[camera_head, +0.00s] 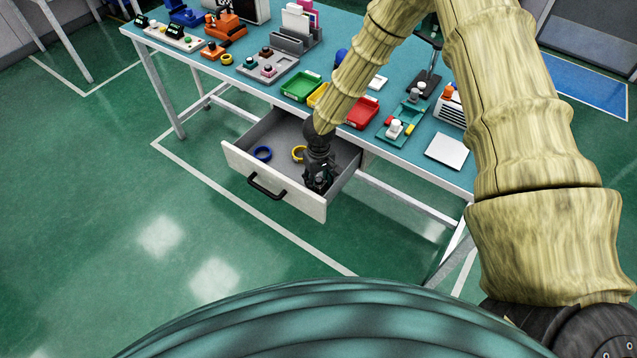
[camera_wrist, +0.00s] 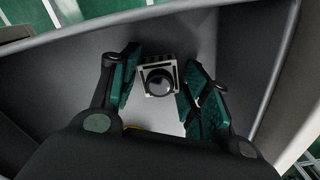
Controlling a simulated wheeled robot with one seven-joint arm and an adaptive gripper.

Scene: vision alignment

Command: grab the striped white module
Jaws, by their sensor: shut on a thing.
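The striped white module (camera_wrist: 147,69) is a small pale block with dark stripes along its side and a round black lens-like top. It shows in the wrist view between the green pads of my gripper (camera_wrist: 160,82), inside the grey drawer. My gripper is shut on it. In the head view my gripper (camera_head: 319,181) reaches down into the right part of the open drawer (camera_head: 240,158), close to its front wall. The module cannot be made out in the head view, where the gripper hides it.
The drawer walls surround the gripper closely at front and right. Above is the blue-green table (camera_head: 225,80) with green and red trays (camera_head: 361,113) and several other parts.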

